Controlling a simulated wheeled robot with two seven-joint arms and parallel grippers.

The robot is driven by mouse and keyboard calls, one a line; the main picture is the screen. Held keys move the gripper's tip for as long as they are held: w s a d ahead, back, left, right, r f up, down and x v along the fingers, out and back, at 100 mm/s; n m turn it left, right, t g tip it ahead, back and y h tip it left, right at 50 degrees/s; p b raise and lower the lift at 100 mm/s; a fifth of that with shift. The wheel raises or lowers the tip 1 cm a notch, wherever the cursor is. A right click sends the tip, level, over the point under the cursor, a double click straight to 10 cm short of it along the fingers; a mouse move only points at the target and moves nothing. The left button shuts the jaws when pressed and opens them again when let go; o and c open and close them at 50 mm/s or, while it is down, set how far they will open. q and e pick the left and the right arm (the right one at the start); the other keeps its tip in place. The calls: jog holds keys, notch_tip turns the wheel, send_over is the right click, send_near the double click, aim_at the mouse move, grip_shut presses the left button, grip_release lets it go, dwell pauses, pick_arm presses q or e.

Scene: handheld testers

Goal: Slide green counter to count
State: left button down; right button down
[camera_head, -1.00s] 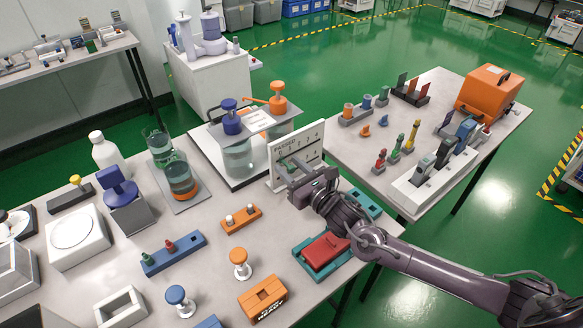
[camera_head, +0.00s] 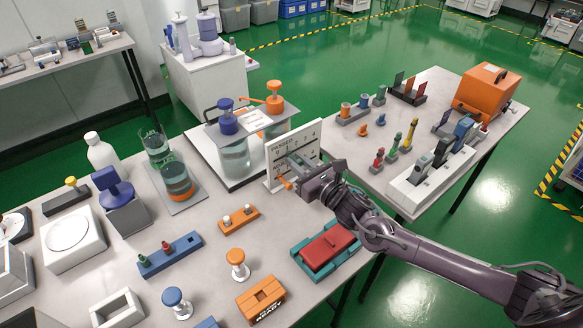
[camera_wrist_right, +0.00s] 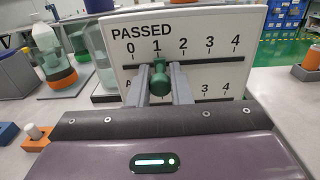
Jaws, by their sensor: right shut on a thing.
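A white counter board (camera_head: 278,148) marked PASSED stands upright at the back right of the near table; it fills the upper middle of the right wrist view (camera_wrist_right: 250,30). Its upper slot has marks 0 to 4. The green counter (camera_wrist_right: 159,80) sits in this slot, below the 1. My right gripper (camera_head: 300,162) is shut on the green counter, with a finger on each side of it in the right wrist view (camera_wrist_right: 160,88). An orange counter (camera_head: 286,183) shows low at the board's left side. The lower row is partly hidden by my fingers. My left gripper is not in view.
A red block in a teal tray (camera_head: 325,250) lies under my right arm. A pump stand with a blue-topped jar (camera_head: 236,155) is behind the board at left. A small orange rack (camera_head: 238,219) is in front. The second table (camera_head: 345,150) stands to the right.

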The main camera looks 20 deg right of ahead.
jog(key=c, duration=1.3)
grip_release()
jog(key=shift+c, duration=0.2)
jog(key=v, duration=0.7)
jog(key=shift+s+b, duration=0.35)
jog(key=shift+s, duration=0.05)
jog(key=shift+d, duration=0.1)
